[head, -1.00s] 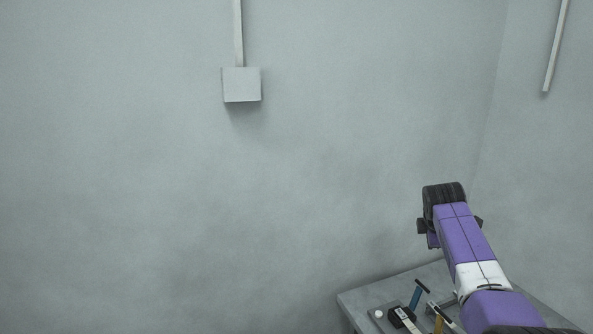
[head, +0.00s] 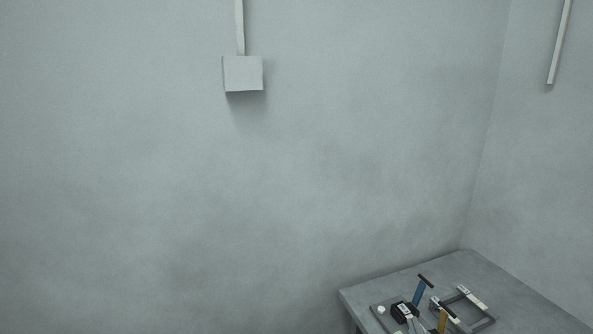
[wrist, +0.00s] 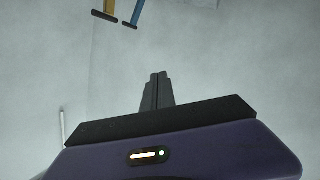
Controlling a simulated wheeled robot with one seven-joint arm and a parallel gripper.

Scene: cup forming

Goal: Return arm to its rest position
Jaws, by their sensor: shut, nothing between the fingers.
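My gripper (wrist: 158,80) shows in the wrist view, with its dark fingers together and nothing between them. It points at bare grey wall and touches nothing that I can see. My arm is not in the head view now. A grey table (head: 380,284) stands at the bottom right of the head view. On it are a blue-handled tool (head: 419,292), a yellow-handled tool (head: 442,320) and a dark block-like device (head: 402,312). The blue handle (wrist: 134,14) and the yellow handle (wrist: 109,8) also show at the top of the wrist view.
A grey frame (head: 466,301) with pale labels lies on the table's right part. A small white round thing (head: 381,309) is at its left. A box with conduit (head: 243,73) is on the wall. The space above the table is clear.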

